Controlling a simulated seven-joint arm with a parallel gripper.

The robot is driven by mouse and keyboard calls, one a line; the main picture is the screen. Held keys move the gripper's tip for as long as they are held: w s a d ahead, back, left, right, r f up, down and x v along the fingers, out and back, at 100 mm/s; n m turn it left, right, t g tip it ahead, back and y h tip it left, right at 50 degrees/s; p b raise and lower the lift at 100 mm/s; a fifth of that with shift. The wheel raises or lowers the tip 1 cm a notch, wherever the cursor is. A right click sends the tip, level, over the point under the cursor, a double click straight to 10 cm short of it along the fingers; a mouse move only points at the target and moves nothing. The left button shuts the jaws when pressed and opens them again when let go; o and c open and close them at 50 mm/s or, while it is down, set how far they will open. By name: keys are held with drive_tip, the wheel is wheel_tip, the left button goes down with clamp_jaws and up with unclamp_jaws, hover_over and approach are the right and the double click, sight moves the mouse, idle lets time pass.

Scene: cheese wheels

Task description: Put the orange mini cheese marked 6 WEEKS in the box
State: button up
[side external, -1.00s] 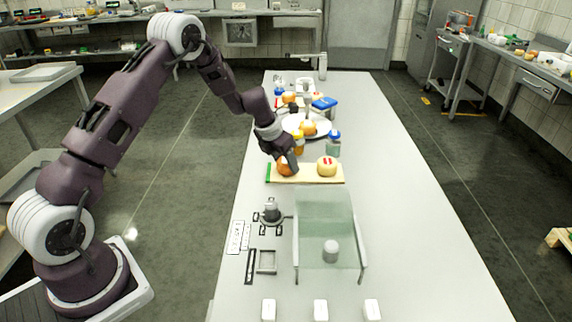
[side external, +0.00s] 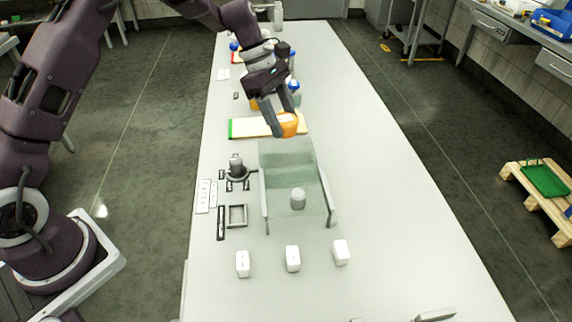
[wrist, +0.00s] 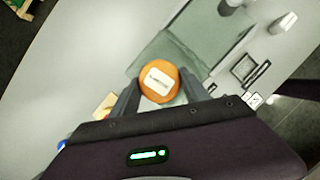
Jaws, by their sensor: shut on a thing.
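My gripper (side external: 282,122) is shut on an orange mini cheese (side external: 289,125) and holds it up near the front edge of the cutting board (side external: 250,128). The wrist view shows the cheese (wrist: 159,82) between both fingers, with a white label on its top. The label's print is too small to read. A translucent greenish panel-sided stand (side external: 285,165) is just in front of the cheese, with a small grey cylinder (side external: 298,198) at it. I cannot tell whether this is the box. The pale yellow cheese is not visible.
A dark fixture (side external: 236,168) and a square frame (side external: 238,215) lie left of the stand. White blocks (side external: 293,258) stand in front. Bottles (side external: 295,92) are behind the gripper. The table's right side is clear.

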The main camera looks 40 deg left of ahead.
sight(286, 155)
drive_tip(key=shift+s+d+f+m+g, duration=0.45)
drive_tip(key=shift+d+f+m, duration=0.3)
drive_tip(key=shift+m, duration=0.25)
wheel_tip(286, 155, down, 8)
drive_tip(key=shift+f, duration=0.2)
drive_tip(key=o, duration=1.4)
drive_tip(key=shift+f, duration=0.1)
drive_tip(key=shift+o, duration=0.2)
